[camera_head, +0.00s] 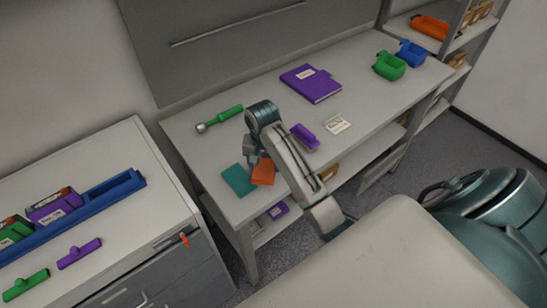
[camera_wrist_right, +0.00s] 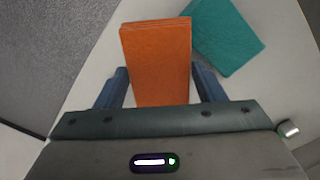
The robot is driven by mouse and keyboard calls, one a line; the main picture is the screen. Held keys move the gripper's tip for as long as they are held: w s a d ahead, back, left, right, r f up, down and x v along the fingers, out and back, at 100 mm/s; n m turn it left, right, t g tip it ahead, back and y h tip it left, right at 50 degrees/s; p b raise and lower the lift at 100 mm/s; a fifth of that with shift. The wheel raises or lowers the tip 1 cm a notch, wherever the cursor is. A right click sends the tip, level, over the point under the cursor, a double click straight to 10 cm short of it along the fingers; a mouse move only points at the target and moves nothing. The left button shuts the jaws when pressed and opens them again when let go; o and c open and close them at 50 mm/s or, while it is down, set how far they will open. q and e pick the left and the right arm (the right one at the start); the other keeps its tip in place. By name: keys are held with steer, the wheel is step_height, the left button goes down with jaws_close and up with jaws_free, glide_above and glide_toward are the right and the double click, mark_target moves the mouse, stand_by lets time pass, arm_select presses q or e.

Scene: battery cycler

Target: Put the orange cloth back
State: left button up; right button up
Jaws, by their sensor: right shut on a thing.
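The orange cloth (camera_head: 263,173) is a folded flat rectangle at the front left part of the workbench. It also shows in the right wrist view (camera_wrist_right: 157,60), between the two blue fingers of my right gripper (camera_wrist_right: 160,85). In the head view my right gripper (camera_head: 256,160) is over the bench and shut on the cloth. The cloth partly overlaps the view of a teal cloth (camera_head: 237,181) beside it; the teal cloth also shows in the wrist view (camera_wrist_right: 230,38). I cannot tell whether the orange cloth touches the bench. My left gripper is not in view.
On the workbench (camera_head: 200,150) are a green-handled tool (camera_head: 222,117), a purple binder (camera_head: 312,83), a purple item (camera_head: 304,137), a white label card (camera_head: 337,123), and green (camera_head: 389,66) and blue (camera_head: 411,54) bins. A cabinet at left bears a blue rail (camera_head: 110,193).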

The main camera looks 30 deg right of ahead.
steer(key=shift+w+d+f+b, duration=0.3)
steer(key=shift+w+d, duration=0.1)
steer(key=shift+d, duration=0.25)
steer(key=shift+w+d+f+b, duration=0.15)
steer(key=shift+w+d+b, duration=0.1)
steer(key=shift+w+d, duration=0.25)
steer(key=w+d+p, duration=0.1)
steer(key=d+p, duration=0.1)
steer(key=shift+w+d+r, duration=0.35)
steer(key=shift+w+d+f, duration=0.1)
steer(key=shift+w+d, duration=0.2)
steer(key=shift+d, duration=0.15)
steer(key=shift+w+d+p, duration=0.25)
steer(key=shift+d+p, duration=0.15)
steer(key=shift+p, duration=0.05)
step_height(320, 180, down, 4)
steer(key=shift+r+p, duration=0.2)
steer(key=shift+p, duration=0.7)
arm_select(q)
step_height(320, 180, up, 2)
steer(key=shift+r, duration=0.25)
arm_select(e)
steer(key=shift+a+f, duration=0.1)
steer(key=shift+f, duration=0.1)
steer(key=o, duration=0.9)
